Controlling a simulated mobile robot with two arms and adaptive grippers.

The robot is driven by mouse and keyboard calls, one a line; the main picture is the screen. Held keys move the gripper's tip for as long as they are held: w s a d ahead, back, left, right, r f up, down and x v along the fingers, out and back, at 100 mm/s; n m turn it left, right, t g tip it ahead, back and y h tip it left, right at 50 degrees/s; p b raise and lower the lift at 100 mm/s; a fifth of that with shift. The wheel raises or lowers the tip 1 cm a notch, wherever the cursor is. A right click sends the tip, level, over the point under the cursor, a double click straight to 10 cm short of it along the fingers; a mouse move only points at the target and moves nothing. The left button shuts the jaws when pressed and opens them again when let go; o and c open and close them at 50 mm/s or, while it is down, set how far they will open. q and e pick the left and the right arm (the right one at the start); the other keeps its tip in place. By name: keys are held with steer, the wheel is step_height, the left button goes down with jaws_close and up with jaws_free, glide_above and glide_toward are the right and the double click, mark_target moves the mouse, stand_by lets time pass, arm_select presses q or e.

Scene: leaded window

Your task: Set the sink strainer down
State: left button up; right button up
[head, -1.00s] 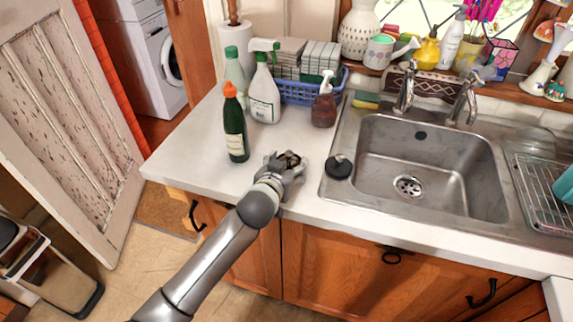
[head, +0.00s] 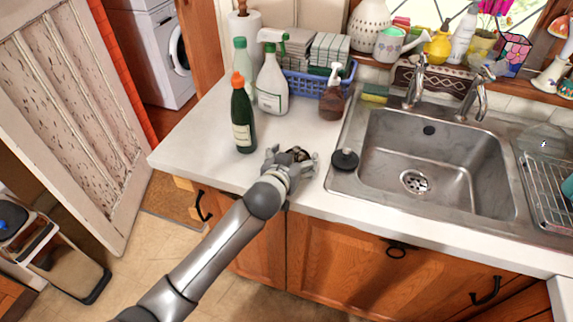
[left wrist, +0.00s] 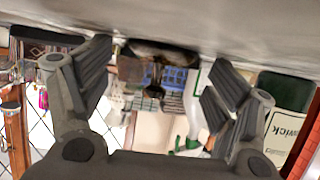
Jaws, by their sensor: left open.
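The sink strainer, a small dark round piece, stands on the white counter (head: 190,150) left of the sink (head: 440,160), mostly hidden by my left gripper. Its dark body (head: 298,153) shows between the fingers in the head view. In the left wrist view, which is upside down, the strainer (left wrist: 158,50) rests against the counter with a knob pointing away from it. My left gripper (head: 293,158) is open, with its fingers apart on either side of the strainer; they also show in the left wrist view (left wrist: 158,88). My right gripper is not in view.
A black stopper (head: 344,160) sits at the sink's left rim, close to the gripper's right. A dark green bottle (head: 243,122), a spray bottle (head: 271,85) and a brown soap pump (head: 332,98) stand behind. The counter to the left is clear.

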arm_select(q)
steer(key=b+v, duration=0.1)
steer(key=v, duration=1.1)
steer(key=shift+r, duration=0.25)
steer(key=shift+w+a, duration=0.1)
steer(key=s+a+f+g+y, duration=0.1)
steer(key=s+a+f+g, duration=0.2)
steer(key=s+a+f, duration=0.4)
steer(key=s+a+f+n+g+y, duration=0.1)
steer(key=s+a+f+g+y, duration=0.3)
steer(key=s, duration=0.6)
steer(key=s+a+f+g+h, duration=0.1)
steer(key=s+a+f+g, duration=0.1)
steer(key=s+a+f, duration=0.5)
steer(key=s+f+g, duration=0.1)
steer(key=s+f, duration=0.1)
steer(key=f, duration=1.1)
steer(key=s+f+g, duration=0.1)
steer(key=s+f, duration=0.1)
steer(key=f, duration=1)
steer(key=s+a+f, duration=0.2)
steer(key=s+f, duration=1.3)
steer(key=s, duration=0.1)
steer(key=shift+a+g, duration=0.3)
steer(key=shift+g, duration=0.1)
